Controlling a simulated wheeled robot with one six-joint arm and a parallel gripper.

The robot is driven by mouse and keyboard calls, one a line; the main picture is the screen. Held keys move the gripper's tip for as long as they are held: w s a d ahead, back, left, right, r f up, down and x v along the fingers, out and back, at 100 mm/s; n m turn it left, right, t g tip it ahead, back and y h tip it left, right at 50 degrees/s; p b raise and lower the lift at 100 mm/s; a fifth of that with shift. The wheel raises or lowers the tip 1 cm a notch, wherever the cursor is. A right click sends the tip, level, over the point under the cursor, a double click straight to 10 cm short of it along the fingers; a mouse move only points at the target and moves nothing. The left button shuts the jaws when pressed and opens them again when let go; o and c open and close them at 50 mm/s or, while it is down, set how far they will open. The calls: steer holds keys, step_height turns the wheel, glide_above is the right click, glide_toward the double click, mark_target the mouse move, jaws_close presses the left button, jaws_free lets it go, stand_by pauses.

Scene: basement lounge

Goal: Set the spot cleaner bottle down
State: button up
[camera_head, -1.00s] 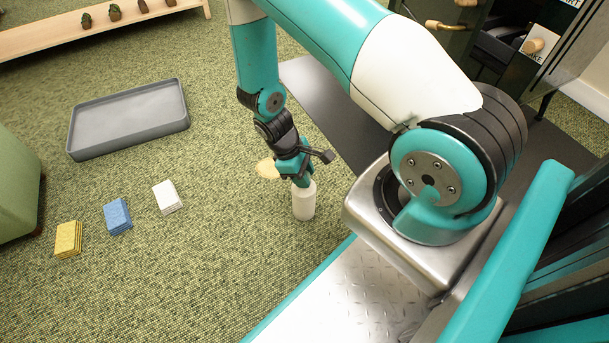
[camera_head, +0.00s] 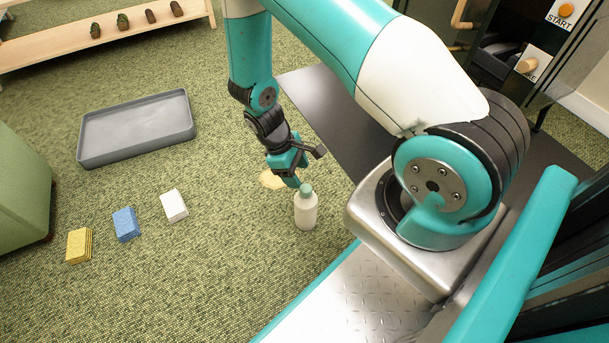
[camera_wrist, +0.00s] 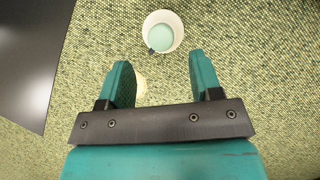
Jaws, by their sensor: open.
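The spot cleaner bottle (camera_head: 306,211), white with a pale green cap, stands upright on the green carpet. In the wrist view the bottle (camera_wrist: 176,42) is seen from above, beyond the fingertips and apart from them. My gripper (camera_head: 292,178) is open and empty, just behind and above the bottle's cap in the head view. Both fingers of my gripper (camera_wrist: 158,62) show in the wrist view with a gap between them. A pale yellowish stain (camera_head: 272,180) lies on the carpet behind the bottle, partly hidden by my gripper.
A grey tray (camera_head: 137,151) lies on the carpet at left. Yellow (camera_head: 79,245), blue (camera_head: 126,224) and white (camera_head: 174,206) stacks sit in front of it. A dark mat (camera_head: 325,115) lies behind my arm. A green seat (camera_head: 22,190) is at far left.

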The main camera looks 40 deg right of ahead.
steer(key=w+a+r+t+y+p, duration=0.15)
steer(key=a+r, duration=0.35)
steer(key=r, duration=0.6)
steer(key=a+r+t+y+p, duration=0.15)
steer(key=a+r, duration=0.35)
steer(key=r, duration=0.7)
steer(key=s+a+r+y, duration=0.1)
steer(key=s+a+r, duration=0.3)
steer(key=s+r, duration=0.3)
steer(key=s+a+r+n+y+b, duration=0.1)
steer(key=s+a+r+y, duration=0.1)
steer(key=s+r, duration=0.5)
steer(key=shift+a+r+t, duration=0.4)
steer(key=shift+a+r, duration=0.45)
steer(key=shift+r, duration=0.1)
